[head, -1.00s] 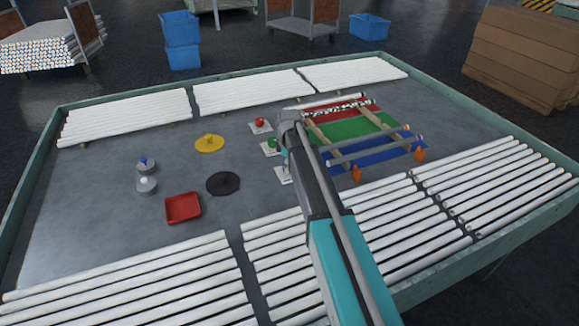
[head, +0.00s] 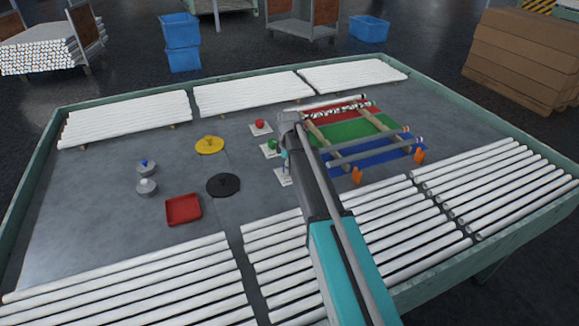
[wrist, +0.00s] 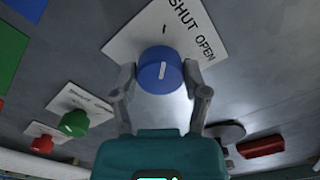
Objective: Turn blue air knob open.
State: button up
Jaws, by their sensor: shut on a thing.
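The blue air knob (wrist: 161,71) sits on a white plate (wrist: 150,35) lettered "SHUT" and "OPEN" in the wrist view. A white line on the knob's face points nearly straight up in that view. My gripper (wrist: 160,80) is shut on the blue knob, one finger on each side of it. In the head view my gripper (head: 284,152) is above the plate (head: 283,177), and my arm hides the blue knob.
A green knob (head: 271,145) and a red knob (head: 260,124) stand on white plates behind. A black disc (head: 223,185), a yellow disc (head: 209,145) and a red tray (head: 184,209) lie to the left. White tubes (head: 120,285) line the front.

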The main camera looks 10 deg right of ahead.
jog(key=m, duration=0.4)
jog(key=shift+m, duration=0.3)
jog(key=m, duration=0.4)
jog(key=shift+m, duration=0.3)
jog(key=m, duration=0.4)
jog(key=shift+a+m, duration=0.1)
jog(key=shift+m, duration=2.1)
jog(key=o, duration=1.1)
jog(key=shift+o, duration=0.2)
